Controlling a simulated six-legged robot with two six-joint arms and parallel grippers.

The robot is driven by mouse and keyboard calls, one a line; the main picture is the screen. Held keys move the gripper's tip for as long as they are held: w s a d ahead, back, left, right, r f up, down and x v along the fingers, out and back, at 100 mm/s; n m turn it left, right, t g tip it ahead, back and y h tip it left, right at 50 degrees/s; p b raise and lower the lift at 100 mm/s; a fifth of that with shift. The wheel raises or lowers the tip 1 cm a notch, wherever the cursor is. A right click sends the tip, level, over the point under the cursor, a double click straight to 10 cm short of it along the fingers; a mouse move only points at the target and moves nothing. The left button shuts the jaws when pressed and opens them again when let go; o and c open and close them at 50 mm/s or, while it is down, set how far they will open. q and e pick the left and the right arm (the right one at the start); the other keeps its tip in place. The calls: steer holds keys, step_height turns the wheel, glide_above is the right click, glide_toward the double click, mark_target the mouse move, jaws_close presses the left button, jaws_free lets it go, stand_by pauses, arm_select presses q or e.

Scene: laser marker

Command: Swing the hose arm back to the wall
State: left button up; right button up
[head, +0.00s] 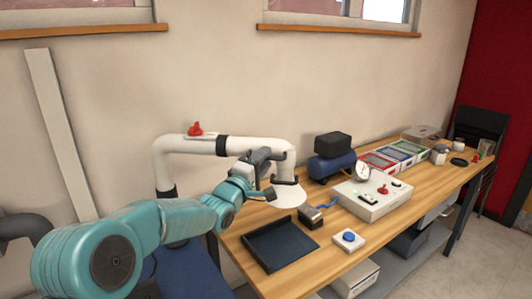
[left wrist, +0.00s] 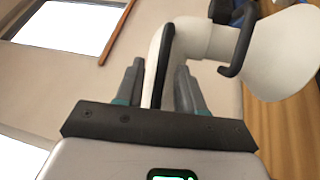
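The white hose arm (head: 257,145) extends from the wall side over the bench, with an elbow down to a white hood (head: 288,197). A red knob (head: 195,129) sits on top of its pipe. A dark handle (head: 291,167) is on the drop pipe; it shows right of my fingers in the left wrist view (left wrist: 241,40). My left gripper (head: 268,161) is close to the elbow. In the left wrist view its fingers (left wrist: 156,85) stand apart, with white pipe and a black band seen between them; I cannot tell whether they touch it. My right gripper is out of view.
Colored trays stand farther back. The wall and window sill are behind the hose arm.

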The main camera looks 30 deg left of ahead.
arm_select(q)
steer(key=shift+w+r, duration=0.1)
steer(key=shift+w, duration=0.7)
steer(key=shift+s, duration=0.1)
jaws_close()
